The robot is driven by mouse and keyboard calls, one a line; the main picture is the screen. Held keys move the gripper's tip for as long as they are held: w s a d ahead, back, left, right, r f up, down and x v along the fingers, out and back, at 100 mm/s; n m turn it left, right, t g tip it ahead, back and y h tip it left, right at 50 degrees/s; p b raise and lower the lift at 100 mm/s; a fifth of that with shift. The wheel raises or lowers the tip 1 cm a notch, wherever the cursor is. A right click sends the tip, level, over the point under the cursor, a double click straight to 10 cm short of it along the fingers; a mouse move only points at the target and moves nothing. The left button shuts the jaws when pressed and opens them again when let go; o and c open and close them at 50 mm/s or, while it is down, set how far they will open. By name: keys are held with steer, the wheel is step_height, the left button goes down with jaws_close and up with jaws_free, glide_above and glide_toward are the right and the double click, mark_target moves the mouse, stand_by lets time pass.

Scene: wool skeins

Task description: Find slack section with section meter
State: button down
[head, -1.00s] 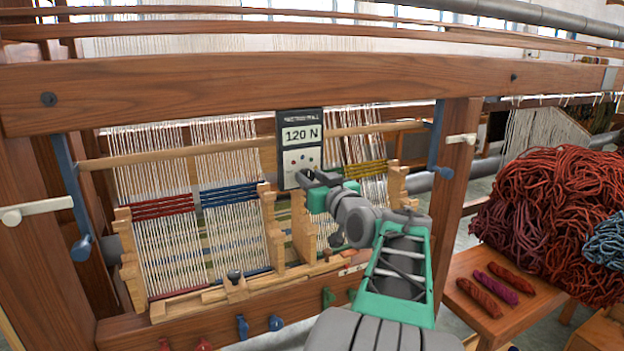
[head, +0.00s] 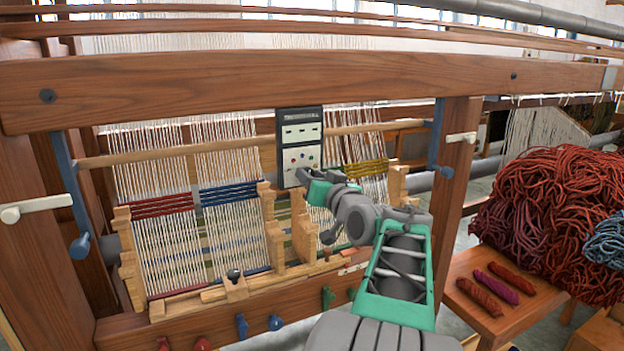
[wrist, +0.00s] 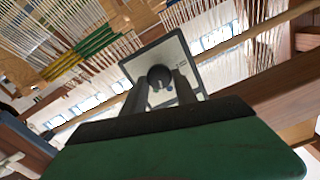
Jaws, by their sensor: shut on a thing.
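The section meter (head: 300,133), a dark-framed box with a pale face and coloured dots, is upright at the loom's middle. Its display windows show no readable number. My gripper (head: 314,182) is at its lower right corner. In the wrist view, my fingers (wrist: 160,90) are shut around a dark round knob (wrist: 160,77) in front of a pale, dark-rimmed panel (wrist: 183,62), probably the meter. Warp sections with red (head: 163,202), blue (head: 229,193) and yellow-olive (head: 366,169) bands stand in the loom. My arm hides part of the right-hand sections.
A thick wooden beam (head: 300,84) crosses above, with a post (head: 450,190) on the right. Wooden dividers (head: 270,222) stand between sections. Coloured pegs (head: 242,325) jut from the front rail. A stool (head: 485,318) with small skeins and a red wool pile (head: 555,205) are at right.

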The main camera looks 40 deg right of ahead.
steer(key=m, duration=0.4)
steer(key=shift+d+m, duration=0.1)
steer(key=shift+m, duration=0.3)
stand_by(0.4)
steer(key=c, duration=1)
jaws_free()
steer(key=b+v, duration=0.1)
steer(key=v, duration=0.7)
steer(key=shift+b, duration=0.4)
